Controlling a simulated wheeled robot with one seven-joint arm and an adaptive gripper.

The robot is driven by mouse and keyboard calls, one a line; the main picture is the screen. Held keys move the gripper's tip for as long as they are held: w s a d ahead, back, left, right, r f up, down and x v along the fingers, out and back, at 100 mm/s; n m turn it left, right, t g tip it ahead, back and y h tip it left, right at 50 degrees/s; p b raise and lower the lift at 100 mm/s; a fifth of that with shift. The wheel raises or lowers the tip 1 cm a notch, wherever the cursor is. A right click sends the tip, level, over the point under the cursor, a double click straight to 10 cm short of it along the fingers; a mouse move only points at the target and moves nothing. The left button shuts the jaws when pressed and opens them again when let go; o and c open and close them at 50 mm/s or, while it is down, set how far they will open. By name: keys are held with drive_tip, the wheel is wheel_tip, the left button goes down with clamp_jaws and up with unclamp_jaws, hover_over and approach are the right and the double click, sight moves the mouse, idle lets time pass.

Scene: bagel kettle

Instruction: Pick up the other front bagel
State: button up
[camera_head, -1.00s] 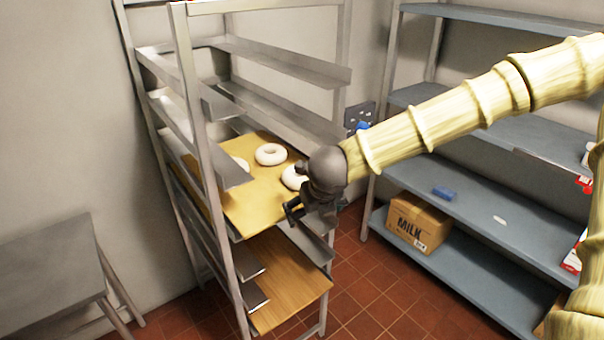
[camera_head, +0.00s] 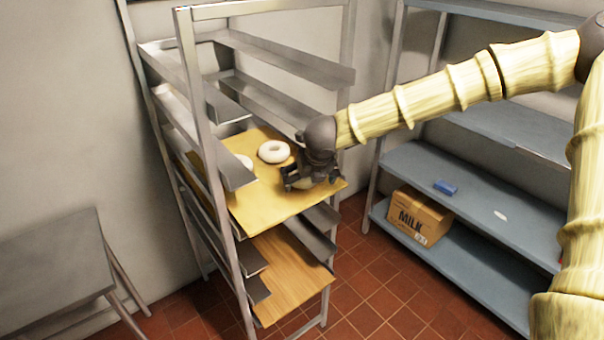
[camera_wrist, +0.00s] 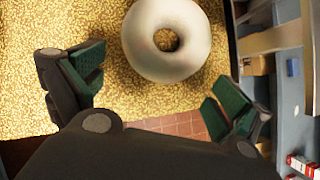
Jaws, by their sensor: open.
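A pale ring-shaped bagel (camera_wrist: 166,66) lies on the yellow board just ahead of my gripper in the wrist view, between the lines of the two fingers. My gripper (camera_wrist: 155,95) is open and empty, with its green-padded fingers spread wide. In the head view my gripper (camera_head: 305,184) is over the board's front right part and largely hides this bagel. Another bagel (camera_head: 273,151) lies farther back on the board (camera_head: 262,203). A third bagel (camera_head: 244,161) is partly hidden by the rack's left rail.
The metal rack's post (camera_head: 205,130) and rails surround the board. A lower wooden board (camera_head: 290,283) sits beneath. Blue-grey shelves (camera_head: 470,205) at right hold a milk box (camera_head: 418,216) and a blue item (camera_head: 445,187). A metal table (camera_head: 50,260) stands at left.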

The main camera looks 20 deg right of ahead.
drive_tip(key=w+p, duration=0.1)
drive_tip(key=w, duration=0.3)
drive_tip(key=shift+w+p, duration=0.15)
drive_tip(key=shift+p, duration=0.25)
drive_tip(key=shift+w+d+f, duration=0.1)
drive_tip(key=shift+f, duration=0.4)
drive_tip(key=shift+c, duration=0.2)
drive_tip(key=c, duration=0.7)
drive_tip(key=shift+c, duration=0.2)
